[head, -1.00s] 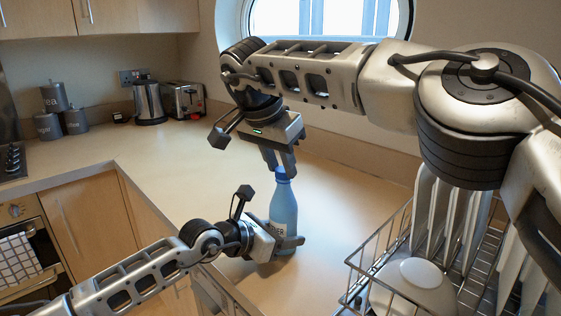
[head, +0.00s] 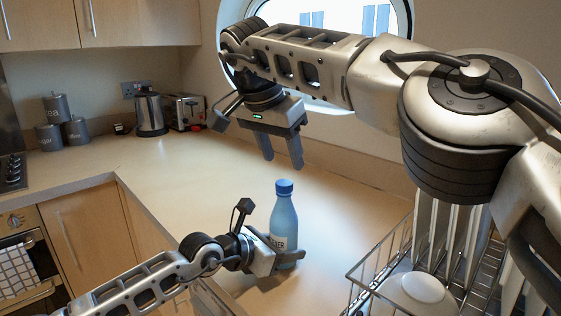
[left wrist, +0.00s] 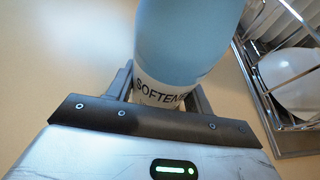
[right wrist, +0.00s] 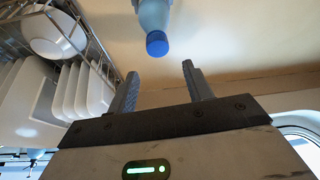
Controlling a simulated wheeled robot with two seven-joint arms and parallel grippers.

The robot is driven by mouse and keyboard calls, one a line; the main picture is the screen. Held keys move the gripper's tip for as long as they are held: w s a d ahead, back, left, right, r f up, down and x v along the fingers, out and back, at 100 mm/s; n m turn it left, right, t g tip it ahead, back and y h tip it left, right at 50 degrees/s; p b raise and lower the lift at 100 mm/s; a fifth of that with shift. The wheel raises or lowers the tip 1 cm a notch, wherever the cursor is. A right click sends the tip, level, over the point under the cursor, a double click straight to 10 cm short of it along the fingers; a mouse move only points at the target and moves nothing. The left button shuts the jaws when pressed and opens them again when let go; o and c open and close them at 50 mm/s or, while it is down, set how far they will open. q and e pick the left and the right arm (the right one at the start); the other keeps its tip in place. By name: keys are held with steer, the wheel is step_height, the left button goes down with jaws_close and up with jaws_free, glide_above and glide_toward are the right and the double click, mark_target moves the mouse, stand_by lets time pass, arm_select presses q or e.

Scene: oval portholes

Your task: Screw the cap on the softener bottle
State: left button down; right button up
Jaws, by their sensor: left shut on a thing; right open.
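The softener bottle (head: 284,222) is light blue and stands upright on the counter. A darker blue cap (head: 284,187) sits on its neck; the cap also shows in the right wrist view (right wrist: 157,43). My left gripper (head: 288,256) is shut on the lower part of the bottle, and its fingers flank the label in the left wrist view (left wrist: 160,92). My right gripper (head: 281,160) is open and empty, above the cap and apart from it. In the right wrist view, the cap lies beyond the open fingers (right wrist: 159,85).
A wire dish rack (head: 375,262) with upright white plates (head: 436,215) and a white bowl (head: 415,292) stands right of the bottle. A kettle (head: 149,112) and toaster (head: 186,111) stand at the back left. The counter behind the bottle is clear.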

steer(key=shift+o, duration=0.2)
steer(key=o, duration=0.5)
steer(key=shift+r, duration=0.1)
steer(key=s+a+r, duration=0.1)
steer(key=s+a, duration=0.1)
steer(key=s, duration=0.1)
steer(key=s+a+r, duration=0.2)
steer(key=s+a, duration=0.1)
steer(key=s, duration=0.1)
steer(key=s+a+r, duration=0.1)
steer(key=s+a, duration=0.2)
steer(key=s, duration=0.1)
steer(key=shift+s+a+r, duration=0.1)
steer(key=shift+a+r, duration=0.05)
steer(key=shift+a, duration=0.1)
arm_select(q)
steer(key=c, duration=0.5)
jaws_free()
